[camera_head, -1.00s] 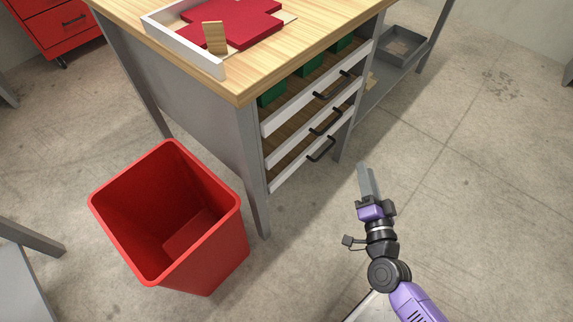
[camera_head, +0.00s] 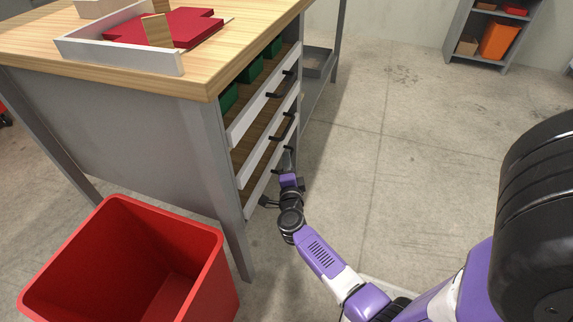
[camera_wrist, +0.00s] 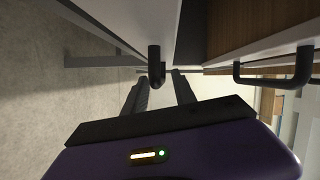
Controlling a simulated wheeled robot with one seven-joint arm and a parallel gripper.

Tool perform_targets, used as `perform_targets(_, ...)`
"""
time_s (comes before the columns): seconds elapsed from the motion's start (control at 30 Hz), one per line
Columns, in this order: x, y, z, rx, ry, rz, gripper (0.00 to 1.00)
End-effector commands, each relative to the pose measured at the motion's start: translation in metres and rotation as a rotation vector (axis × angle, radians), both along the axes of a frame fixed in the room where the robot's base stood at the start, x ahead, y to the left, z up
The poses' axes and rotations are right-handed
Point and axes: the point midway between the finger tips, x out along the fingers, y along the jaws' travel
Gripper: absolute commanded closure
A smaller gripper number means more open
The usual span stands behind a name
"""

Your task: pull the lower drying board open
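The lower drying board (camera_head: 258,193) is the bottom of three white-fronted boards in the bench side and looks shut. Its black handle (camera_wrist: 155,66) shows nearly end-on in the wrist view, beside its white front (camera_wrist: 148,18). My gripper (camera_head: 289,163) is at this handle in the head view and hides part of it. In the wrist view my two fingers (camera_wrist: 159,82) are apart, with the handle in the gap between their tips. I see no finger closed on it. The middle board's handle (camera_wrist: 275,75) is to the right in the wrist view.
A red bin (camera_head: 190,255) stands at the bench's near leg.

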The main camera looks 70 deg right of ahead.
Motion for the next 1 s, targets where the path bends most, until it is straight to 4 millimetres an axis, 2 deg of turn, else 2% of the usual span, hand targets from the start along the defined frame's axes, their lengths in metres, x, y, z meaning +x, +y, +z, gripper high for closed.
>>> perform_targets(0.2, 0.008, -0.015, -0.002, 0.000, 0.000, 0.000, 0.68)
perform_targets(0.47, 0.008, -0.017, -0.001, 0.000, 0.001, 0.001, 0.68)
perform_targets(0.63, 0.008, -0.016, -0.001, 0.000, 0.001, 0.001, 0.97)
perform_targets(0.67, 0.008, -0.016, -0.001, 0.000, 0.001, 0.001, 1.00)
perform_targets(1.0, 0.008, -0.016, -0.002, 0.000, 0.001, 0.001, 1.00)
